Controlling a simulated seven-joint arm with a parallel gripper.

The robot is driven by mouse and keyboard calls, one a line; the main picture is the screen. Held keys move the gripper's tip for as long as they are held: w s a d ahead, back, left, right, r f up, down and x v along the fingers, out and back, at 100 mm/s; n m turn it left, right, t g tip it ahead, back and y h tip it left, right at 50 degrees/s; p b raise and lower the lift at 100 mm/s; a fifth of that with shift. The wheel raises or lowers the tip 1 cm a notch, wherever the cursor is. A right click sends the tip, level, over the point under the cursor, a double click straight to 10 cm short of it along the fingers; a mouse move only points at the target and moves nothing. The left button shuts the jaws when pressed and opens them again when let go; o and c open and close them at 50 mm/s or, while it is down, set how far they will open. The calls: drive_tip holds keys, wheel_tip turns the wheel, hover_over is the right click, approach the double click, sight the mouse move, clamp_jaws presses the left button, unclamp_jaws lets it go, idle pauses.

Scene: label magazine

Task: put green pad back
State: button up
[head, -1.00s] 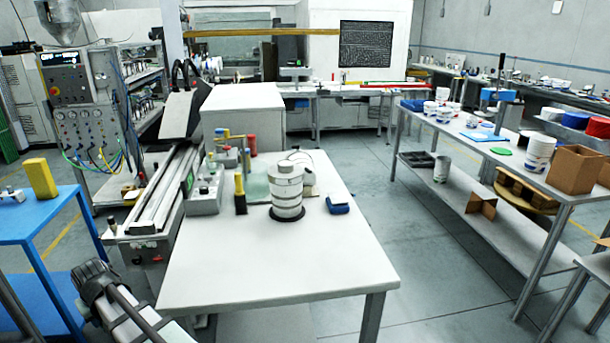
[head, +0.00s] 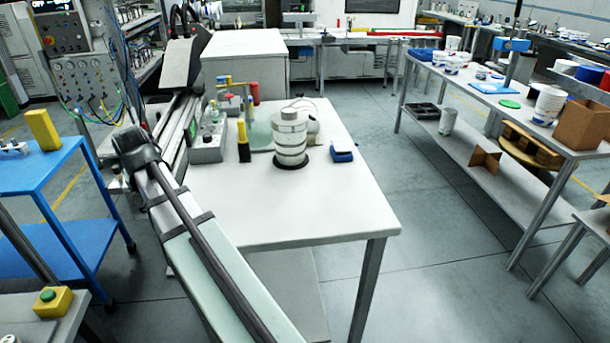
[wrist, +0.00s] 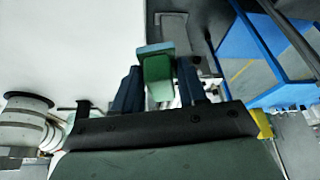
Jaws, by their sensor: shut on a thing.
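My gripper (wrist: 159,74) is shut on a green pad (wrist: 158,82), a small block with a paler blue-green strip at its far end. The two dark fingers stand on either side of it. The pad is held near the edge of the white table (wrist: 75,45) in the wrist view. In the head view I make out my arm reaching up at the left of the table, but neither the fingers nor the pad. A banded white cylinder stack (head: 291,140) stands on a dark round base on the table; it also shows at the wrist view's left (wrist: 25,118).
A yellow-and-black bottle (head: 243,142) and a grey control box (head: 207,150) stand left of the stack. A small blue-and-white item (head: 342,152) lies right of it. The table's front is clear. A blue cart (head: 55,165) is at left; a green disc (head: 509,103) lies on the right bench.

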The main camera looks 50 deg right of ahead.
drive_tip(key=s+d+r+m, duration=0.15)
drive_tip(key=s+d, duration=0.25)
drive_tip(key=d, duration=0.9)
drive_tip(key=m, duration=0.1)
hover_over(324, 173)
drive_tip(key=s+a, duration=0.1)
drive_tip(key=shift+g+h, duration=0.3)
drive_tip(key=shift+g, duration=0.1)
drive_tip(key=shift+s+f, duration=0.1)
drive_tip(key=shift+f, duration=4.45)
drive_tip(key=shift+f, duration=0.2)
drive_tip(key=o, duration=1)
drive_tip(key=shift+r, duration=0.2)
